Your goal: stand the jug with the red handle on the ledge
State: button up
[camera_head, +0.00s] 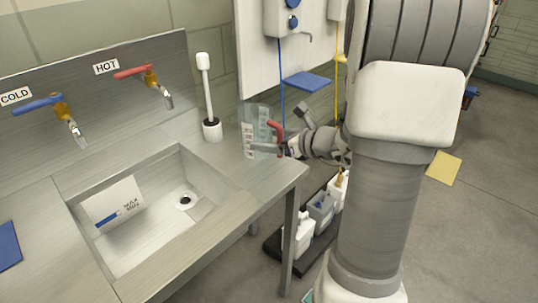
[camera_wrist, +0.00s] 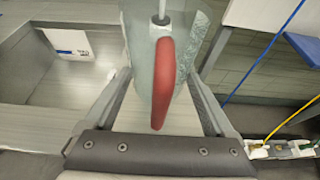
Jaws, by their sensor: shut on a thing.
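The clear jug (camera_head: 257,128) with white markings has a red handle (camera_head: 276,138) facing my arm. It looks upright over the right end of the steel counter (camera_head: 230,165), right of the sink. I cannot tell whether its base touches the steel. My gripper (camera_head: 270,149) is shut on the jug from the right. In the wrist view the red handle (camera_wrist: 163,82) lies between my two fingers (camera_wrist: 162,76), with the clear body (camera_wrist: 142,45) beyond it. The fingertips are partly hidden. I cannot tell which surface is the ledge.
A toilet brush in a white holder (camera_head: 211,130) stands left of the jug. The sink (camera_head: 150,235) holds a white sign (camera_head: 113,205). A blue shelf (camera_head: 307,80) is on the wall behind. Bottles in a dark tray (camera_head: 272,246) sit on the floor.

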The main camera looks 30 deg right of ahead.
jog(key=shift+a+f+b, duration=0.1)
jog(key=shift+f+b, duration=0.5)
jog(key=shift+f, duration=1.4)
jog(key=shift+f, duration=0.1)
jog(key=shift+f+b, duration=0.2)
jog(key=shift+b, duration=0.1)
jog(key=o, duration=1.5)
jog(key=shift+r, duration=0.1)
jog(key=shift+r, duration=0.1)
jog(key=shift+r+p, duration=0.2)
jog(key=shift+p, duration=0.2)
jog(key=p+v, duration=0.1)
jog(key=v, duration=1.1)
jog(key=shift+p, duration=0.4)
jog(key=shift+f, duration=0.1)
